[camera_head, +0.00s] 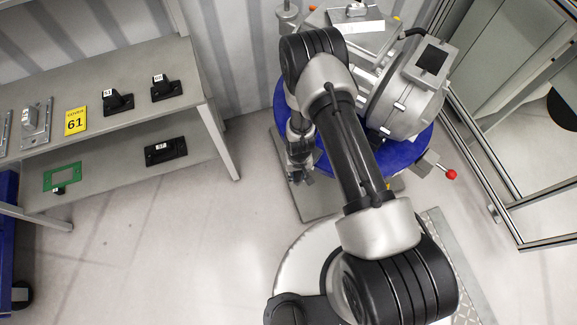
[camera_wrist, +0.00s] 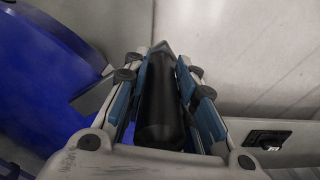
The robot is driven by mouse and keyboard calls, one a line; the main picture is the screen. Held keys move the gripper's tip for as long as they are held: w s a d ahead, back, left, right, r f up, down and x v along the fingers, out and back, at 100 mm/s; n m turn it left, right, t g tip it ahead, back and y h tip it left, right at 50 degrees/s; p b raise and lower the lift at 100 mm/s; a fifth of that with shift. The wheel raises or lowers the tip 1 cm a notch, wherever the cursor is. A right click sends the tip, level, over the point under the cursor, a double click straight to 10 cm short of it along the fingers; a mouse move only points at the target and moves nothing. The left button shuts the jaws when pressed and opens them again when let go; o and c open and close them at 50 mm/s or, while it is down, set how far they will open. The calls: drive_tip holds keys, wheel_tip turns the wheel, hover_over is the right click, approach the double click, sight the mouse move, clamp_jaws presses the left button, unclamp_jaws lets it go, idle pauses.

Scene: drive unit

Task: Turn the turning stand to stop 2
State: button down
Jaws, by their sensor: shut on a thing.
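The turning stand (camera_head: 408,153) is a round blue disc on a grey base plate, carrying a grey drive unit (camera_head: 405,100). Its blue surface also fills the left of the wrist view (camera_wrist: 40,75). My gripper (camera_wrist: 160,62) is shut on a black cylindrical handle (camera_wrist: 160,115), with blue-lined fingers on both sides of it. In the head view my gripper (camera_head: 300,160) is at the disc's left edge, partly hidden by my arm. The handle's joint to the stand is hidden. A red knob (camera_head: 451,174) sticks out at the disc's right. No stop numbers are readable.
A grey two-level bench (camera_head: 140,75) at left holds black parts, a yellow card marked 61 (camera_head: 75,121) and a green frame (camera_head: 62,177). A metal-framed enclosure (camera_head: 500,190) stands close on the right. The floor between bench and stand is clear.

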drive_tip(key=s+d+n, duration=0.3)
drive_tip(key=s+d, duration=0.1)
drive_tip(key=d, duration=0.6)
drive_tip(key=s+d+n, duration=0.2)
drive_tip(key=s+d, duration=0.3)
drive_tip(key=d, duration=0.4)
drive_tip(key=w+d+n+b, duration=0.1)
drive_tip(key=d+n+b, duration=0.3)
drive_tip(key=d, duration=1.6)
drive_tip(key=shift+d, duration=0.4)
drive_tip(key=c, duration=1.3)
unclamp_jaws()
drive_tip(key=shift+w+d, duration=0.1)
wheel_tip(320, 180, up, 12)
